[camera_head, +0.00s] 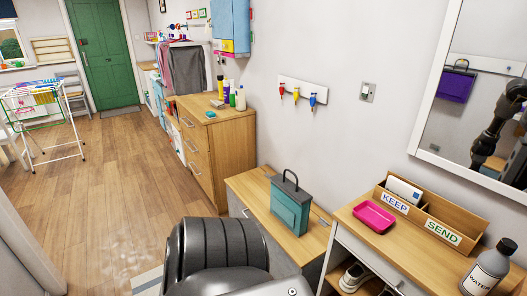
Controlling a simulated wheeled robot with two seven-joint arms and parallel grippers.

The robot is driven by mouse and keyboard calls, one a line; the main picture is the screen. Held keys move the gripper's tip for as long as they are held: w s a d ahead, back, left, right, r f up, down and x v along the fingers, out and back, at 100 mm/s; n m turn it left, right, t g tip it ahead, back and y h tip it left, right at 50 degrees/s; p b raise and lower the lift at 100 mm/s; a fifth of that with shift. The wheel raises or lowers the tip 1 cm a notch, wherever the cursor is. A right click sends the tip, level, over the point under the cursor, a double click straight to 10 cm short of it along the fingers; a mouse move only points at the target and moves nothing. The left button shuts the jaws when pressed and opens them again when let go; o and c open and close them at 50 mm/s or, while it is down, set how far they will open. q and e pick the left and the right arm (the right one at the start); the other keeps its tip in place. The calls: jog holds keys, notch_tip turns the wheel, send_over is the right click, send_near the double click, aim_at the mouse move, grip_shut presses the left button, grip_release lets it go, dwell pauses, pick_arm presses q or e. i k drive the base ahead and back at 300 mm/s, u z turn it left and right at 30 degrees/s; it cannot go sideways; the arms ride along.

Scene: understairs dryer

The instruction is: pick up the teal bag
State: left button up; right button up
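The teal bag (290,206) stands upright on a low wooden-topped cabinet (250,186) against the wall, in the middle of the head view. It is boxy, with a dark upright handle loop on top. Nothing touches or holds it. Neither of my grippers shows directly. A dark arm shows only as a reflection in the mirror (470,120) at the right, and its gripper cannot be made out.
A wooden drawer unit (233,150) stands behind left. A dark ribbed object (222,245) is in front. Open floor lies left.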

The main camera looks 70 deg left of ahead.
aim_at(289, 203)
jog(key=u, duration=3.2)
jog(key=i, duration=1.9)
jog(key=u, duration=0.75)
jog(key=i, duration=1.35)
jog(key=z, duration=0.1)
